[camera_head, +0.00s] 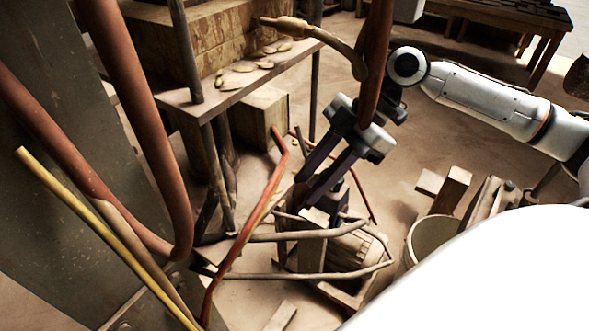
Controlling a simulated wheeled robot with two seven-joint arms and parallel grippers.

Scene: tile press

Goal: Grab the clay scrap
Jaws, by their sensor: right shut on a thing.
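My right gripper (306,187) points down and to the left in the middle of the view, above the motor and its pipe frame. Its two dark fingers are shut on a small dark brown piece at their tips, which looks like the clay scrap (299,195). The piece is small and partly hidden by the fingers, so its shape is hard to tell. Several flat tan scraps (238,68) lie on the press table (224,91) at the upper left, apart from the gripper. My left gripper is not in view.
Below the gripper is a ribbed motor (350,250) ringed by a bent pipe guard (333,275). A red lever (243,235) slants up just left of the gripper. A pale bucket (431,237) stands to the right. Thick red pipes (135,100) fill the left side.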

